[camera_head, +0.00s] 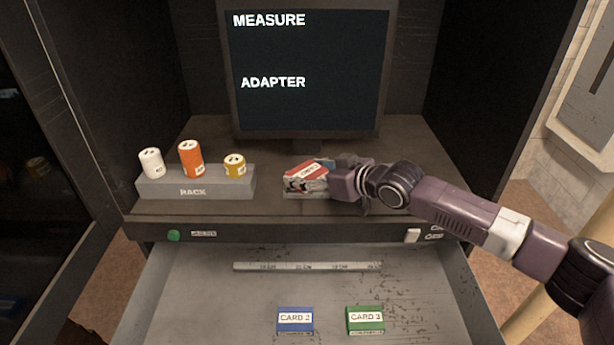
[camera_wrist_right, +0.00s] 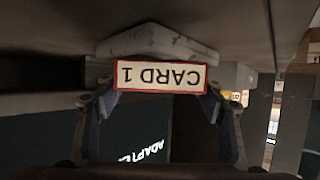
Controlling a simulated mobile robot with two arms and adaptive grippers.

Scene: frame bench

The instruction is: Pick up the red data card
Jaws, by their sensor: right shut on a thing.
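The red data card (camera_head: 307,170), labelled CARD 1, is in front of the monitor on the bench top. My right gripper (camera_head: 325,180) is shut on it, its fingers coming in from the right. In the right wrist view the red-edged CARD 1 label (camera_wrist_right: 160,77) appears upside down between the two fingers of my right gripper (camera_wrist_right: 160,100). A pale block shows right beside the card in that view. In the head view the fingers partly cover the card, and I cannot tell whether it touches what is below. My left gripper is not in view.
A grey rack (camera_head: 195,183) with white, orange and yellow cylinders stands left on the bench. The monitor (camera_head: 305,70) reads MEASURE and ADAPTER. Below, an open drawer (camera_head: 220,290) holds a ruler (camera_head: 307,267), a blue CARD 2 (camera_head: 295,320) and a green CARD 3 (camera_head: 365,320).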

